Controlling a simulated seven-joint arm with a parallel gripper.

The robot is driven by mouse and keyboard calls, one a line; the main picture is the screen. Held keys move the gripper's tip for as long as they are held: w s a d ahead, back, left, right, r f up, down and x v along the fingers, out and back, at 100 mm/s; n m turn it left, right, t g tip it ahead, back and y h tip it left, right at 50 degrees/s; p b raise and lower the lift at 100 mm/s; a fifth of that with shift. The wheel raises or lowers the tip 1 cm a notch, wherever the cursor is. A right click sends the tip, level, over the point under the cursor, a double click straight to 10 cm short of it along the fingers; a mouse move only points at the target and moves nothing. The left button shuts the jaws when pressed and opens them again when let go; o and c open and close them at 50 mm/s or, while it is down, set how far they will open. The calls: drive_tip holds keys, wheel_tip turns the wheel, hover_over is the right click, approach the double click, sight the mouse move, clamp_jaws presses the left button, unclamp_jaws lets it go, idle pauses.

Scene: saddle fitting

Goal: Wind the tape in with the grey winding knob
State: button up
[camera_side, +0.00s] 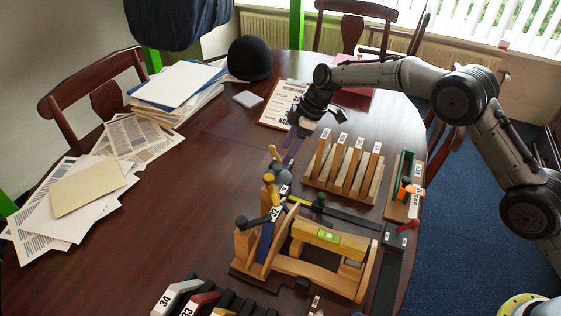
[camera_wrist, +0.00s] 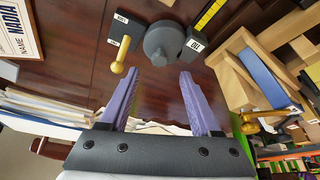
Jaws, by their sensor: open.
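The grey winding knob (camera_wrist: 165,42) is a dark grey round piece, just beyond my fingertips in the wrist view. A small yellow peg handle (camera_wrist: 123,55) stands out to its left. The knob also shows in the side view (camera_side: 281,174), beside the wooden frame. A black and yellow strip (camera_wrist: 210,13), which looks like the tape, lies beyond it at the top of the wrist view. My gripper (camera_wrist: 159,73) is open, its two purple fingers apart with nothing between them. In the side view my gripper (camera_side: 291,152) is behind the knob, apart from it.
A wooden frame with a level (camera_side: 327,237) stands in front of the knob. A slotted wooden rack (camera_side: 343,175) is to its right. A clipboard (camera_side: 280,103), a black helmet (camera_side: 249,58) and paper stacks (camera_side: 180,90) lie farther back. The table's left middle is clear.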

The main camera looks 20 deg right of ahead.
sight(278, 166)
drive_tip(key=x, duration=0.5)
drive_tip(key=shift+a+f, duration=0.15)
drive_tip(key=shift+f, duration=0.2)
clamp_jaws()
